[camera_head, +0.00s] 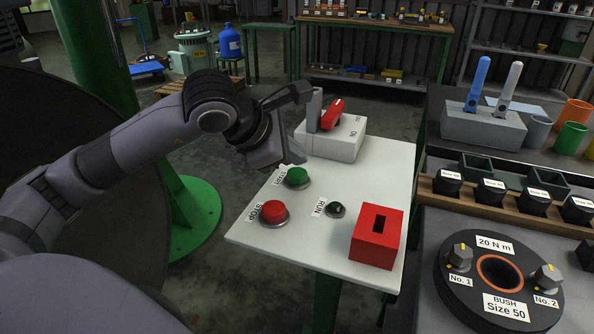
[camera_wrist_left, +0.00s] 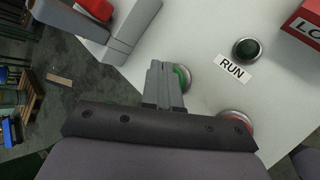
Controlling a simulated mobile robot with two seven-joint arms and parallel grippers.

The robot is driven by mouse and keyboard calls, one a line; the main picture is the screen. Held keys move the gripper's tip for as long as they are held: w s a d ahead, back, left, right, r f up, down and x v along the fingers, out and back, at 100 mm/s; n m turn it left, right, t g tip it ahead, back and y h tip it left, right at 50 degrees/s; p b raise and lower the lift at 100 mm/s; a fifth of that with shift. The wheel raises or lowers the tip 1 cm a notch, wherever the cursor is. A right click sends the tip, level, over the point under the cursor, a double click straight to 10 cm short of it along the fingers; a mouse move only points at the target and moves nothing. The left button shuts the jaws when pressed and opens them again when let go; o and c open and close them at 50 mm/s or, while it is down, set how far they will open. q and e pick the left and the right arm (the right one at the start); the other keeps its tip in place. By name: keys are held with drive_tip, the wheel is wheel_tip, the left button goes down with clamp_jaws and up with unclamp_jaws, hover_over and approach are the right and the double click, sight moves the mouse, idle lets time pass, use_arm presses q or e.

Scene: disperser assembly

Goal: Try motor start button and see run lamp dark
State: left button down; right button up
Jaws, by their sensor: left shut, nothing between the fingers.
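The green START button (camera_head: 297,176) and red STOP button (camera_head: 274,212) sit on a white panel (camera_head: 385,165). The RUN lamp (camera_head: 336,210) is dark green and unlit; it also looks dark in the wrist view (camera_wrist_left: 248,48). My left gripper (camera_head: 297,157) is shut and empty, just behind the START button in the head view. In the wrist view its closed fingertips (camera_wrist_left: 163,68) overlap the START button's (camera_wrist_left: 184,78) edge, hiding part of it. I cannot tell whether they touch it. My right gripper is not in view.
A white switch box (camera_head: 338,145) with a red handle (camera_head: 332,114) and a grey upright piece stands at the panel's back. A red slotted box (camera_head: 389,246) stands at the front right. The right bench holds a black bush disc (camera_head: 460,300) and several black cups.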

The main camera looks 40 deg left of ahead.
sight(293, 175)
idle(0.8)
use_arm(q)
drive_tip(key=shift+f+b, duration=0.45)
drive_tip(key=shift+b, duration=0.2)
drive_tip(key=shift+f+b, duration=0.3)
idle(0.3)
drive_tip(key=shift+f+b, duration=0.65)
idle(0.5)
drive_tip(key=shift+r, duration=0.1)
drive_tip(key=shift+r+p, duration=0.9)
drive_tip(key=shift+r, duration=0.35)
drive_tip(key=shift+r+p, duration=1.75)
drive_tip(key=shift+r, duration=0.75)
